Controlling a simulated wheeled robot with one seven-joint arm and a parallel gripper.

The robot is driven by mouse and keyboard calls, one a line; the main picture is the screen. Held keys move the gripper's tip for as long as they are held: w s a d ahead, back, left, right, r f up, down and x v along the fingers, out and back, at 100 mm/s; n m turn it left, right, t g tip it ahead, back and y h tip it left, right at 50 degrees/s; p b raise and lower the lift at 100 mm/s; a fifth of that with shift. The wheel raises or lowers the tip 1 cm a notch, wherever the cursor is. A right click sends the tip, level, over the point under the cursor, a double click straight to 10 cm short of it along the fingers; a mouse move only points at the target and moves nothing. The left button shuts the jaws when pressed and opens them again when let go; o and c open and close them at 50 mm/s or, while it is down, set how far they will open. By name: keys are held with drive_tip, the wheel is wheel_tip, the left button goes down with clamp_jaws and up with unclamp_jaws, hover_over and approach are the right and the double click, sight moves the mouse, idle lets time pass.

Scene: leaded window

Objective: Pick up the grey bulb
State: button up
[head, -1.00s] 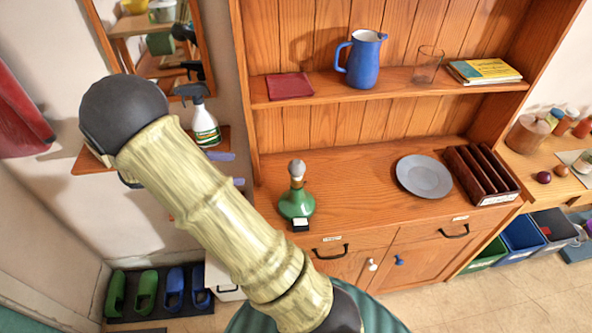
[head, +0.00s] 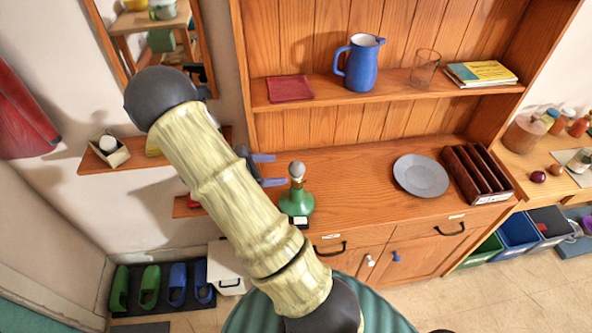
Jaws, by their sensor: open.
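The grey bulb (head: 297,169) sits upright on top of a green lamp base (head: 297,202) on the cabinet's counter. My gripper (head: 270,170) is open, with two bluish fingers pointing right toward the bulb. In the picture its fingertips end just left of the bulb, one higher and one lower than it. The bulb does not appear between the fingers, and a small gap shows. My arm hides most of the gripper's body.
A grey plate (head: 421,175) and a dark rack (head: 477,172) stand farther right on the counter. A blue jug (head: 361,66) and a glass (head: 424,68) stand on the shelf above. A small open box (head: 106,155) sits on the left wall shelf. The counter between lamp and plate is clear.

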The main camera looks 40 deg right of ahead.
sight(289, 169)
drive_tip(key=p+x, duration=0.3)
drive_tip(key=x, duration=0.2)
drive_tip(key=shift+w+d+f, duration=0.1)
drive_tip(key=shift+f, duration=0.05)
idle(0.4)
drive_tip(key=c, duration=1.1)
